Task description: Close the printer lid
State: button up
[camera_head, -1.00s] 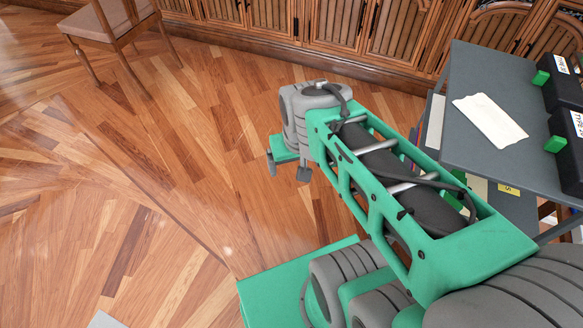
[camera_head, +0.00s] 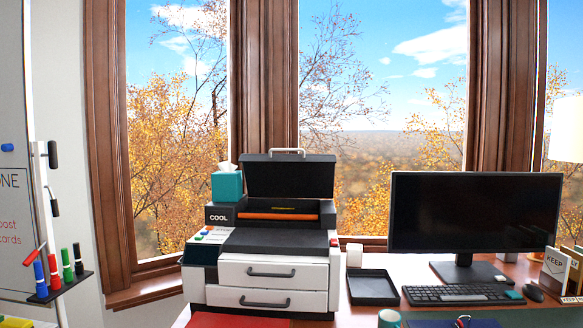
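The printer (camera_head: 268,268) stands on the desk below the window, a dark and white body with two white drawers in front. Its black lid (camera_head: 290,176) is raised about upright at the back, with a light grey handle (camera_head: 287,151) along its top edge. Under the lid the opening shows an orange strip (camera_head: 278,216) inside. My gripper is not in the current view.
A teal tissue box (camera_head: 225,186) stands at the printer's left, close to the lid. Right of the printer are a black tray (camera_head: 372,288), a monitor (camera_head: 475,213) and a keyboard (camera_head: 462,295). A whiteboard (camera_head: 15,190) with several markers is at the far left.

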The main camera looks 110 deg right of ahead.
aim_at(304, 176)
jog(key=z, duration=4.45)
jog(key=i, duration=0.2)
jog(key=z, duration=0.15)
